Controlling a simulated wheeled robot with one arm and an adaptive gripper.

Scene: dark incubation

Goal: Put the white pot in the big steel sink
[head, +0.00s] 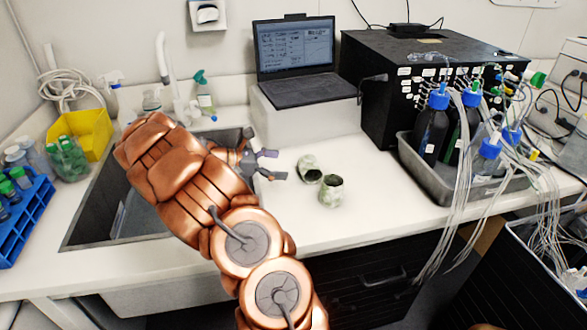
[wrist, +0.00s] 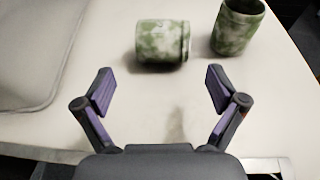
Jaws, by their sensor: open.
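Two small pots, mottled green and white, stand on the white counter right of the sink; no plain white pot shows. One pot (head: 310,170) lies on its side, and in the wrist view (wrist: 160,42) it is ahead of my fingers. The other pot (head: 331,191) is upright, at upper right in the wrist view (wrist: 238,28). My gripper (head: 268,164) is open and empty, just left of the pots, its fingers (wrist: 160,92) apart and short of the lying pot. The big steel sink (head: 88,212) is at left, partly hidden by my arm.
A laptop (head: 294,62) sits on a white block behind the pots. A grey tray (head: 437,186) of bottles and tubing is at right. A yellow bin (head: 92,134) and blue tube rack (head: 22,222) stand left of the sink.

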